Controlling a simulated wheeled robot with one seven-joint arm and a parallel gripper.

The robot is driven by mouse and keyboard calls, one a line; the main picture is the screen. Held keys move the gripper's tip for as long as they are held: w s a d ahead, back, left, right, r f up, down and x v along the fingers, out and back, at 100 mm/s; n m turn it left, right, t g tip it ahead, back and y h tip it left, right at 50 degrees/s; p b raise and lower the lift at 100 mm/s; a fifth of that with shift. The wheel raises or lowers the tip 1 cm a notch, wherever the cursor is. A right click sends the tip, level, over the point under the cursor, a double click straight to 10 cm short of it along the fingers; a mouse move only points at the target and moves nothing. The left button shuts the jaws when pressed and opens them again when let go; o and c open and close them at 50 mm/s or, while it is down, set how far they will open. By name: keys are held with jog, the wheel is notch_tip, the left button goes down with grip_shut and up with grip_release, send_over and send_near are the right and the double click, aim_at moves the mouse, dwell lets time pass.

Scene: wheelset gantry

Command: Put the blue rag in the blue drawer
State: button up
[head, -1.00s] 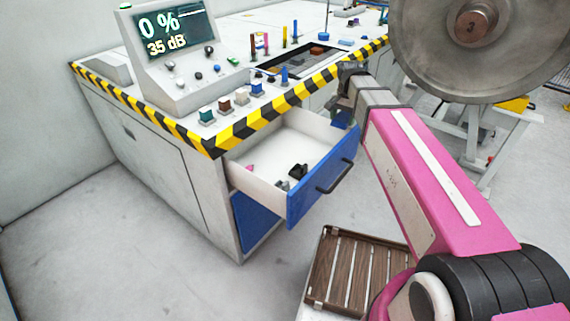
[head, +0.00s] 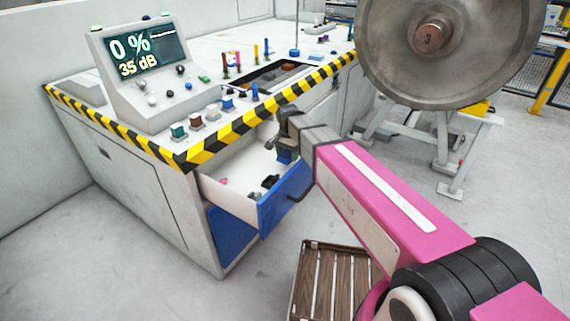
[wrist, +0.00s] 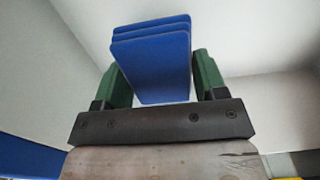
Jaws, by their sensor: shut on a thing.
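The blue rag (wrist: 150,62) is a folded, layered blue block between the green fingers of my gripper (wrist: 158,74) in the wrist view. My gripper is shut on it. In the head view the blue drawer (head: 286,197) is pulled open, with a blue front, a dark handle and a white inside. My gripper is at the drawer's right part, over its opening, mostly hidden by my wrist. A small blue patch (head: 285,156) shows below my wrist, probably the rag. White walls fill the wrist view behind the rag. Whether the rag touches the drawer floor I cannot tell.
Small dark and pink items (head: 270,181) lie in the drawer. The console (head: 150,75) stands on the workbench with the striped edge (head: 235,130) above. A large metal wheel (head: 450,60) is at right. A slatted wooden crate (head: 330,280) stands on the floor in front.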

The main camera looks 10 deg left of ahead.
aim_at(288, 153)
jog(key=shift+f, duration=2.25)
jog(key=o, duration=0.9)
jog(key=shift+f, duration=0.1)
notch_tip(288, 153, up, 12)
jog(key=shift+r, duration=0.15)
